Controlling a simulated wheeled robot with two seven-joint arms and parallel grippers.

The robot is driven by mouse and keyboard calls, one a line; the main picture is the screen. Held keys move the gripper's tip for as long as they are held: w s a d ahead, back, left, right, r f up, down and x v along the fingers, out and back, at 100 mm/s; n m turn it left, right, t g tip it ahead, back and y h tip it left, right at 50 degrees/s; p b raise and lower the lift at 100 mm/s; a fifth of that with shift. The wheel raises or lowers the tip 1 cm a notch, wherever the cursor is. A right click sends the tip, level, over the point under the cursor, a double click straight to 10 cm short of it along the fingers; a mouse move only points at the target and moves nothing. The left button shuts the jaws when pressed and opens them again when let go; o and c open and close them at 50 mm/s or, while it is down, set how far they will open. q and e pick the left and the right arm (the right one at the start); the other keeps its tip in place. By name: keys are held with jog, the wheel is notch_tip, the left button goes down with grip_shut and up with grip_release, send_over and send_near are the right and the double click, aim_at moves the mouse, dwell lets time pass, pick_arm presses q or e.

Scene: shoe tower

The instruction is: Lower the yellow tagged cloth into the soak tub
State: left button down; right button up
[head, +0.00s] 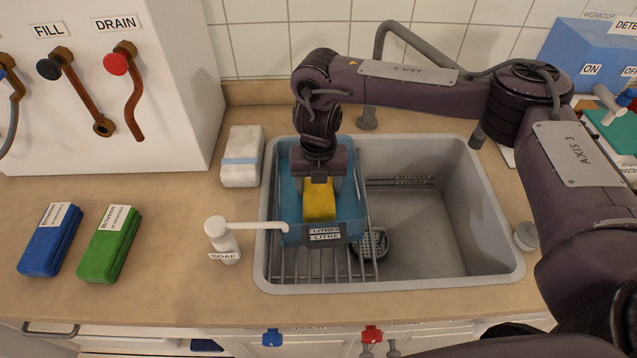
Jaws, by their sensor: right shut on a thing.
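A yellow cloth (319,204) is between the fingers of my right gripper (320,188). The gripper points down and is shut on the cloth. The cloth is over the inside of a blue tub (290,215), within its walls as seen from above; I cannot tell if it touches the bottom. The tub's front carries a dark plate with litre labels. It stands on a wire rack at the left of the grey sink (430,225). No tag on the cloth can be made out. My left gripper is not in view.
A soap dispenser (224,240) stands left of the sink, its spout reaching toward the tub. A blue cloth (50,240) and a green cloth (108,243) lie on the counter at left. A white bundle (241,157) lies behind. The sink's right half is empty.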

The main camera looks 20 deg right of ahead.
jog(key=shift+f, duration=0.2)
jog(key=o, duration=1.1)
jog(key=shift+r, duration=3.95)
